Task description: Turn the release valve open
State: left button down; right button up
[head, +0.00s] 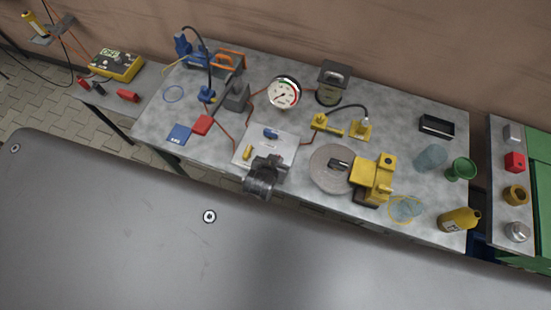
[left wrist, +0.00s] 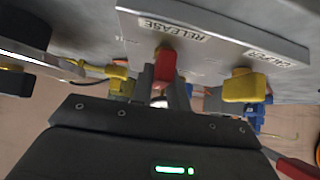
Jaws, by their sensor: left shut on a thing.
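The valve panel (head: 285,152) is a pale plate on the workbench. In the left wrist view its edge carries a RELEASE label (left wrist: 172,30), with a red handle (left wrist: 165,66) just below it. My left gripper (head: 268,161) is over the front of the panel and shut on this red release valve handle. The gripper hides the handle in the head view, and the handle's exact angle is unclear. A yellow handle (left wrist: 245,88) stands apart, by the second label, partly legible as CALIPER; it also shows in the head view (head: 248,153). My right gripper is not in view.
A blue handle (head: 271,133) is at the panel's rear. A round gauge (head: 284,93) stands behind it.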

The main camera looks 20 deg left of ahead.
pick_arm(q)
jog(key=shift+w+r, duration=0.15)
jog(key=c, duration=1.4)
grip_release()
jog(key=shift+o, duration=0.2)
jog(key=p+v, duration=0.1)
jog(key=v, duration=0.9)
jog(key=shift+s+r, duration=0.2)
jog(key=shift+s, duration=0.1)
